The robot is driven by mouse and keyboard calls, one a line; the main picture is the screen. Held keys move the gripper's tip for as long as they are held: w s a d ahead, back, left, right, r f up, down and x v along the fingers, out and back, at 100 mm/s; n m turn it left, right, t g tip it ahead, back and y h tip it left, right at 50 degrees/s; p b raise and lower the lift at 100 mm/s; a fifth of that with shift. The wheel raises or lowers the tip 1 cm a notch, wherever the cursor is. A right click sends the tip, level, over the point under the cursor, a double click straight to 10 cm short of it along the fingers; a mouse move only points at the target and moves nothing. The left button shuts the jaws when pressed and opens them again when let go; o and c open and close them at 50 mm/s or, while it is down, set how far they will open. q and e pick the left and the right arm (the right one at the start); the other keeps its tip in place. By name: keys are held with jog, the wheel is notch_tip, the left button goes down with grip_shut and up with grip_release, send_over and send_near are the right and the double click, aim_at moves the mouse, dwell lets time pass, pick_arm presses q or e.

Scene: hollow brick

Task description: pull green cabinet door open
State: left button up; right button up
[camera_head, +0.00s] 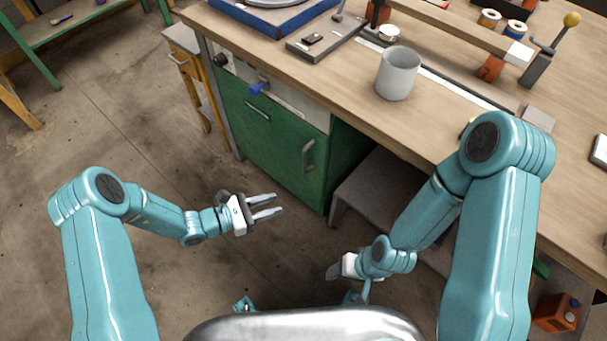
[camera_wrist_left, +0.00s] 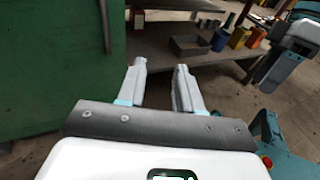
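The green cabinet door (camera_head: 275,140) is under the workbench and looks shut. Its vertical handle (camera_head: 308,155) is near the door's right edge. My left gripper (camera_head: 280,204) is open and empty, in front of the door and below and left of the handle, apart from both. In the left wrist view, the two fingers (camera_wrist_left: 160,82) are spread with nothing between them. The green door panel (camera_wrist_left: 60,70) fills the left side there, with part of the handle (camera_wrist_left: 105,25) at the top. My right gripper (camera_head: 338,268) is low near the middle; its fingers are mostly hidden.
The wooden workbench (camera_head: 290,50) overhangs the cabinet and carries a grey cup (camera_head: 398,73) and tools. A grey shelf (camera_head: 375,185) is right of the cabinet. A wooden stool (camera_head: 185,60) stands left of it. The concrete floor (camera_head: 100,120) in front is clear.

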pick_arm(q)
jog(key=w+a+n+t+b, duration=0.1)
jog(key=w+a+n+t, duration=0.2)
jog(key=w+t, duration=0.25)
jog(key=b, duration=0.2)
send_over(304, 171)
jog(key=shift+w+d+g, duration=0.1)
jog(key=shift+w+g, duration=0.25)
jog(key=shift+g, duration=0.1)
pick_arm(e)
notch_tip(304, 171, down, 5)
jog(key=shift+r, duration=0.1)
pick_arm(q)
grip_shut()
